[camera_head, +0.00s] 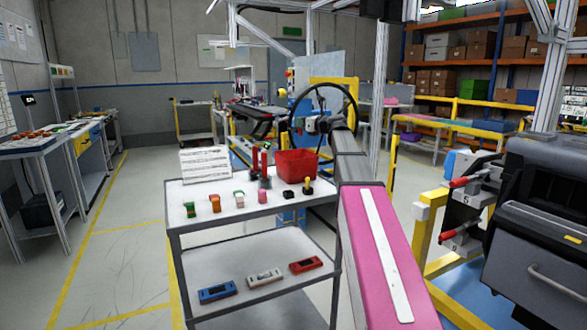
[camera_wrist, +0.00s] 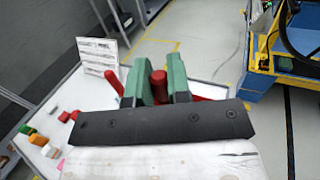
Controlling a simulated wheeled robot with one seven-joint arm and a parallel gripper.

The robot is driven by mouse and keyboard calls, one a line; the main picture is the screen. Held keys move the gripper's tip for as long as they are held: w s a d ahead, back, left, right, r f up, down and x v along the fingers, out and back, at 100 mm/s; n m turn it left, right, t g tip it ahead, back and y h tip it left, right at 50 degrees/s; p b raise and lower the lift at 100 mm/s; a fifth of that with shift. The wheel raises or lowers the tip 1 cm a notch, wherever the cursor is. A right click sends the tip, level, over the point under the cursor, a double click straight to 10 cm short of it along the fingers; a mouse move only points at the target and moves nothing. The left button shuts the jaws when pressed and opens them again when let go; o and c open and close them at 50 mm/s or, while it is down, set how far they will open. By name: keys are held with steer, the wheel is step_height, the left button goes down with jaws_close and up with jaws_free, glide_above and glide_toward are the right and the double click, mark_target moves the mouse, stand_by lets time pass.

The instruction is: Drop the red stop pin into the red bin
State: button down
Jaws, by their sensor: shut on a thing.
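The red stop pin (camera_wrist: 158,88) is between the green-tipped fingers of my gripper (camera_wrist: 160,73) in the wrist view. The fingers are shut on it. In the head view the end of my arm is above the back right of the cart, and the held pin is too small to make out there. The red bin (camera_head: 297,166) stands on the cart's top shelf, just below and left of my arm's end. In the wrist view parts of red show behind the fingers; the fingers and the gripper body hide most of what lies below.
Two upright red cylinders (camera_head: 259,161) stand left of the bin. Small coloured parts (camera_head: 214,203) line the cart's (camera_head: 200,218) front, with a white sign (camera_head: 206,164) at its back left. The dashboard module (camera_head: 545,205) is at the right. Floor left of the cart is clear.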

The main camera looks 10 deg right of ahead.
mark_target(301, 134)
steer(key=shift+f, duration=2.6)
steer(key=c, duration=1)
jaws_free()
steer(key=v, duration=1)
steer(key=shift+s+d, duration=0.3)
